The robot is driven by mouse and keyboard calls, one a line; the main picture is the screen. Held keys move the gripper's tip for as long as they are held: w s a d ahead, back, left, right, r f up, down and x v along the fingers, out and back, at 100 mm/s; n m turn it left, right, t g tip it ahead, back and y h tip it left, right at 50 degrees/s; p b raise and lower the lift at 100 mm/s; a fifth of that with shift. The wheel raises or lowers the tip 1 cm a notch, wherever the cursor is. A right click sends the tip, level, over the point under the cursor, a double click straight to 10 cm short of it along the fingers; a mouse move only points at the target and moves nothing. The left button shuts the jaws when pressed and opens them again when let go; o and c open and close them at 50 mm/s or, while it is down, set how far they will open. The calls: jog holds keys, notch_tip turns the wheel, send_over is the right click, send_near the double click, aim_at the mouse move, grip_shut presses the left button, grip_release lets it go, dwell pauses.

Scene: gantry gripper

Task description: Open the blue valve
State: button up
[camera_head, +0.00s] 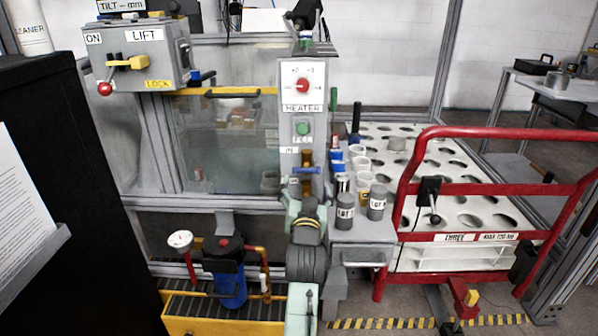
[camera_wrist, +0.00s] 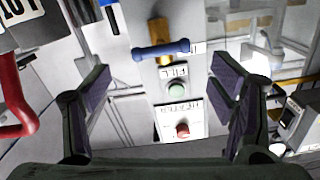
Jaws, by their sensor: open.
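The blue valve (camera_head: 306,170) is a blue bar handle lying crosswise on an upright brass pipe, on the grey panel below the FILL button. In the wrist view, which sees the panel upside down, the blue handle (camera_wrist: 160,50) lies nearly level across the brass body. My gripper (camera_wrist: 161,80) is open and empty, with one dark finger on each side of the picture. The handle appears ahead of the fingers, within the gap between them and apart from both. In the head view my arm stands just below the valve and the fingers are hard to make out.
A green FILL button (camera_head: 303,128) and a red HEATER knob (camera_head: 302,86) sit above the valve. Jars and cups, including a dark grey jar (camera_head: 345,211), stand close to the right. A red rail (camera_head: 500,190) fronts the white perforated rack. A blue filter (camera_head: 228,285) stands lower left.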

aim_at(306, 172)
jog(key=w+p, duration=0.1)
jog(key=w, duration=0.8)
jog(key=shift+c, duration=0.2)
jog(key=shift+s+a, duration=0.1)
jog(key=c, duration=0.8)
jog(key=shift+o, duration=0.2)
